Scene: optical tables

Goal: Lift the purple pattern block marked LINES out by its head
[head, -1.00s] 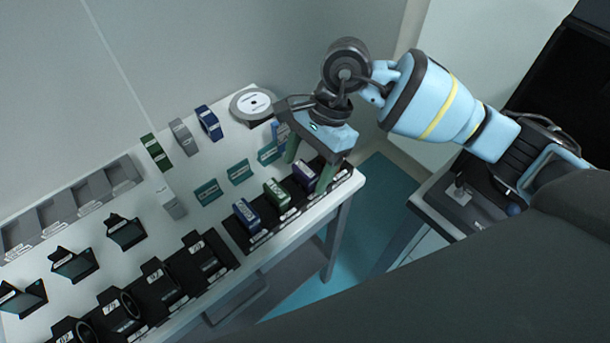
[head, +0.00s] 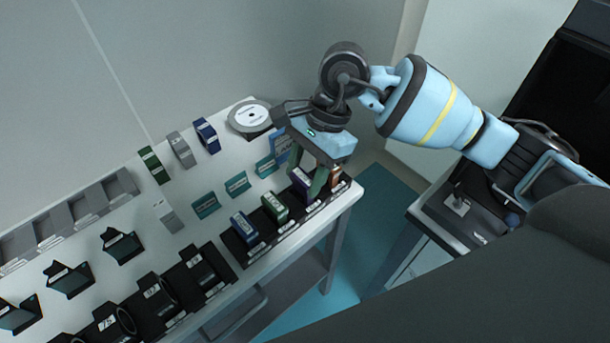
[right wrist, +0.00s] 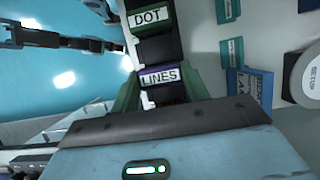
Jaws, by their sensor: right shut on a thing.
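The purple block marked LINES (head: 301,181) stands in the black rack at the right end of the white table. It is at the rack, and I cannot tell whether it is raised at all. In the right wrist view its LINES label (right wrist: 160,76) sits between green fingers. My right gripper (head: 307,173) points down and is shut on the block; its fingers hide part of it. The DOT label (right wrist: 149,17) shows just beyond it. A green block (head: 275,206) and a blue block (head: 243,228) stand in the rack to its left. My left gripper is not in view.
A brownish block (head: 335,176) stands close on the right of the gripper. A blue card (head: 281,146) and a white disc (head: 249,115) lie behind it. Teal plates (head: 236,183) line the table further left. Space above the rack is free apart from my arm.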

